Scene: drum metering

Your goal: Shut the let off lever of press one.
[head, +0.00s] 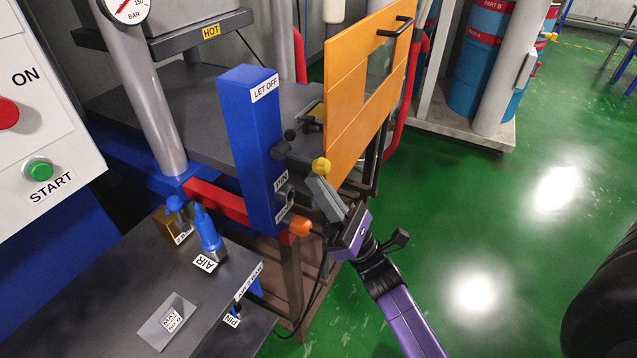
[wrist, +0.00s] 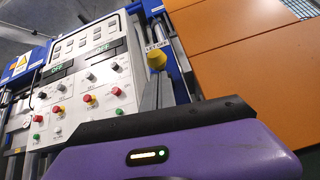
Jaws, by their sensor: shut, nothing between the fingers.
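The blue let-off post (head: 252,150) stands at the front of the press, with a LET OFF label (head: 264,88) near its top. A dark lever (head: 298,160) reaches out from its right side and ends in a yellow knob (head: 321,167). The yellow knob also shows in the wrist view (wrist: 156,61), just below the label. My gripper (head: 322,190) is shut and empty, just below the knob in the head view. I cannot tell whether it touches the knob. The lever's pivot is partly hidden.
An orange guard door (head: 350,95) with a black handle stands behind my gripper. An orange knob (head: 300,226) sits low on the post, left of my gripper. A blue AIR lever (head: 207,230) stands on the grey bench.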

